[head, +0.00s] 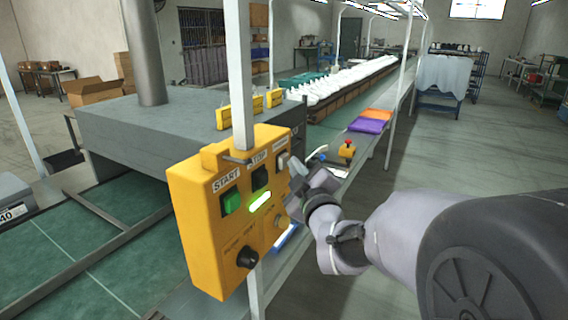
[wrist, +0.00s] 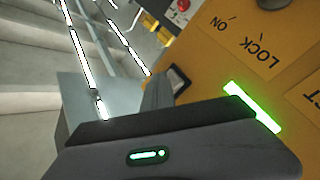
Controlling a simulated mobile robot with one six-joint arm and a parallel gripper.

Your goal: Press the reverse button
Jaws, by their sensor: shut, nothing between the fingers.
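A yellow control box (head: 212,240) is fixed to a pale post in the head view. It carries a green START button (head: 231,201), a black STOP button (head: 260,177) and a third switch (head: 282,162) at the right, whose label is too small to read surely. My gripper (head: 293,168) is shut and empty, with its tip close to this third switch.
A red emergency button (head: 348,146) stands on the line's edge behind. The post (head: 240,80) rises above the box. Open floor lies to the right.

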